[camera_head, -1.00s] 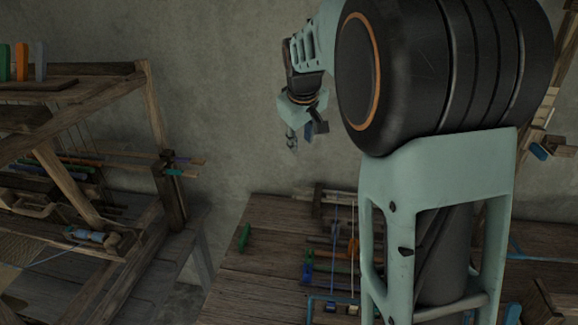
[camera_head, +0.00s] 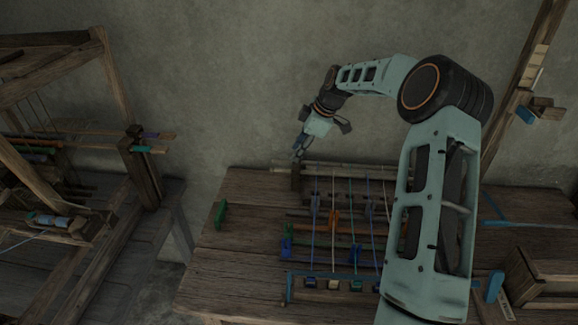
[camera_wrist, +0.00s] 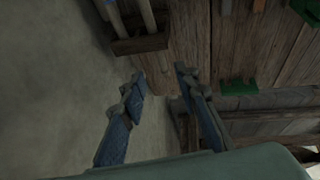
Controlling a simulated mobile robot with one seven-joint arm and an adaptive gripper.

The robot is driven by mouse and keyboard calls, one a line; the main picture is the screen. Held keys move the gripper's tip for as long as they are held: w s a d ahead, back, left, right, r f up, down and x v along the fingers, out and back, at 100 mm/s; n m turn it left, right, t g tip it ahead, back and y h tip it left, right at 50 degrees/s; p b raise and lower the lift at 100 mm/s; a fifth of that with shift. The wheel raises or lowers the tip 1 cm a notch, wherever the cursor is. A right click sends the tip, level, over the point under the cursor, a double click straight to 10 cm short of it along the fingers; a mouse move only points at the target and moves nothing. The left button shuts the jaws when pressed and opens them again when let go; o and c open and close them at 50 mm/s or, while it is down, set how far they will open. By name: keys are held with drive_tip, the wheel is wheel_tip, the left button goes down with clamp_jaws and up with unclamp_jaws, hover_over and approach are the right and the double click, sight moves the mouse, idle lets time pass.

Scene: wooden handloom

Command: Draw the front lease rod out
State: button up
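More rods lie across a cord-strung frame (camera_head: 338,230) on the middle table. I cannot tell which is the front lease rod. My gripper (camera_head: 299,146) hangs above the table's back edge, by the left end of pale rods (camera_head: 345,169). In the wrist view my gripper (camera_wrist: 160,79) has its blue fingers apart with nothing between them. Rod ends (camera_wrist: 147,16) in a wooden block (camera_wrist: 141,44) show beyond the fingertips.
A green block (camera_head: 220,214) lies on the table's left part; a green piece also shows in the wrist view (camera_wrist: 238,88). A wooden box (camera_head: 545,275) is at the right. A gap separates loom and table. A wall stands behind.

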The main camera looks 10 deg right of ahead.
sight(288, 170)
drive_tip(key=x, duration=0.9)
drive_tip(key=shift+p, duration=0.35)
drive_tip(key=shift+c, duration=0.4)
clamp_jaws()
